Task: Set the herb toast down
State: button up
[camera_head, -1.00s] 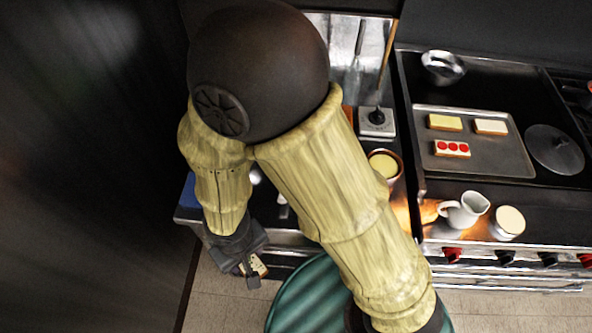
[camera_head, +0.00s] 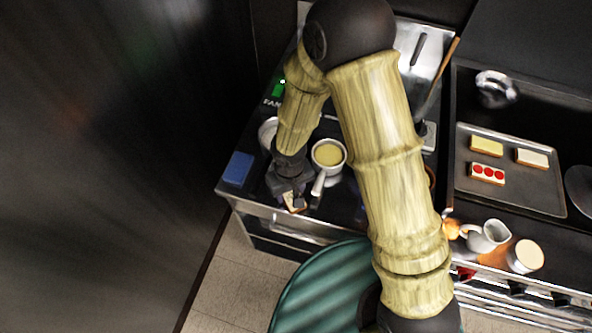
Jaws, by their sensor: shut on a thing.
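The herb toast (camera_head: 293,203) is in my gripper (camera_head: 296,202), partly hidden by the jaws; a pale face with small dark specks shows. The gripper is shut on it, over the front part of the dark counter at left. I cannot tell whether the toast touches the counter. On a tray (camera_head: 545,200) on the stove at right sit a toast with red slices (camera_head: 487,174), a yellow-topped toast (camera_head: 486,146) and a white-topped toast (camera_head: 532,158).
A pan with yellow contents (camera_head: 328,155) stands close right of my gripper, its handle toward the front. A white bowl (camera_head: 267,131) is behind and a blue block (camera_head: 238,168) is left. A white jug (camera_head: 489,236) and a jar (camera_head: 526,256) stand at the stove's front.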

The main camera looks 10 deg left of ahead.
jog(key=shift+w, duration=0.2)
jog(key=w+p, duration=0.1)
jog(key=w, duration=0.1)
jog(key=w+p, duration=0.1)
jog(key=w, duration=0.1)
jog(key=shift+w+d+r+p, duration=0.1)
jog(key=shift+w+d+p, duration=0.15)
jog(key=shift+p, duration=0.1)
jog(key=shift+s+a+f, duration=0.1)
jog(key=shift+s+f, duration=0.1)
jog(key=shift+f, duration=0.2)
jog(key=shift+w+f, duration=0.1)
jog(key=shift+f, duration=0.1)
jog(key=o, duration=1)
jog(key=shift+c, duration=0.2)
